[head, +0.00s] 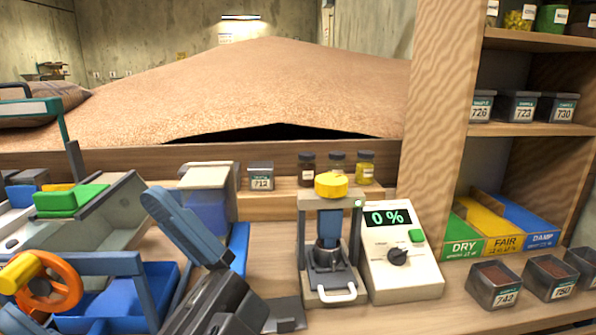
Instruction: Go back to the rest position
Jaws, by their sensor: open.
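My gripper (186,228) shows at the lower left of centre in the head view, with a blue-grey finger pointing up and left from a dark grey body. It is open, and I see nothing held in it. Its second finger is hard to make out. It stands in front of a blue-grey container with a pale lid (208,178) and left of the small press (328,255), apart from the press. The press has a yellow knob on top and a pale handle at its front.
A meter (401,262) reading 0 % stands right of the press. An orange handwheel (50,283) and green block (72,201) are left. DRY, FAIR and DAMP bins (500,232) and sample tins (493,286) are right. A grain heap (260,90) lies behind the wooden board.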

